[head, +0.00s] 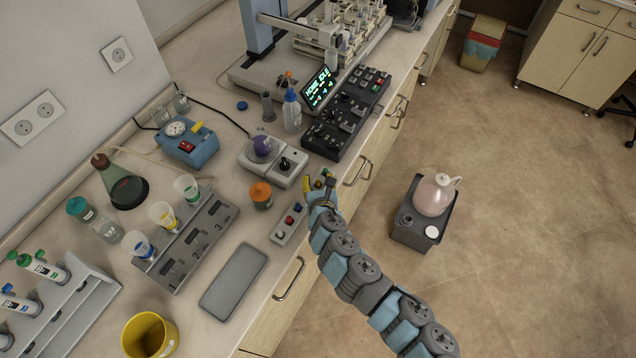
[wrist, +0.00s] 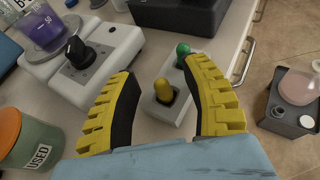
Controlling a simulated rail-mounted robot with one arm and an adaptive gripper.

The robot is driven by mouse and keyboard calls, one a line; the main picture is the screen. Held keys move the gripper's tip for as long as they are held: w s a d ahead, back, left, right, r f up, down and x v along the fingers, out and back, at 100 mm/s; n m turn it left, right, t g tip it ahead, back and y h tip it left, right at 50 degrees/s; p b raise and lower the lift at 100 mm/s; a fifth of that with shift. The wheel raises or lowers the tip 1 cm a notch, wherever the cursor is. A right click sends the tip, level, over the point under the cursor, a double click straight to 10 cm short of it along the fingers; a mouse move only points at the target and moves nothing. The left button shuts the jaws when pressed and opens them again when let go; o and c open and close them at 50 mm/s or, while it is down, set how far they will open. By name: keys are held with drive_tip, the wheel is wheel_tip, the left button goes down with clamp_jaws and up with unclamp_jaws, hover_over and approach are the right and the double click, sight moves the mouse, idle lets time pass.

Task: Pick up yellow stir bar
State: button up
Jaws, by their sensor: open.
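The yellow stir bar (wrist: 163,89) stands upright in a slot of a grey holder (wrist: 160,108) in the wrist view. A green stir bar (wrist: 183,49) stands behind it in the same holder, close to the right finger. My gripper (wrist: 163,68) is open, with one yellow finger on each side of the yellow stir bar and a gap to both. In the head view my gripper (head: 318,184) is over the far end of the holder (head: 284,233), near the counter's front edge. Blue and red stir bars show at the holder's near end there.
A stirrer with a knob (head: 274,161) and a purple-filled flask stands left of the holder. An orange-lidded jar marked USED (wrist: 22,138) is close by on the left. A black control panel (head: 345,117) lies behind. The counter drops off to the right.

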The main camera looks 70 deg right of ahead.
sight(319, 181)
clamp_jaws()
drive_tip(key=shift+r, duration=0.1)
drive_tip(key=shift+r, duration=0.6)
wheel_tip(319, 181, up, 2)
drive_tip(key=shift+s+r+p, duration=0.1)
drive_tip(key=shift+p, duration=0.3)
drive_tip(key=s+a+r+p, duration=0.6)
drive_tip(key=s+a+r, duration=0.2)
drive_tip(key=s, duration=0.3)
drive_tip(key=shift+r, duration=0.7)
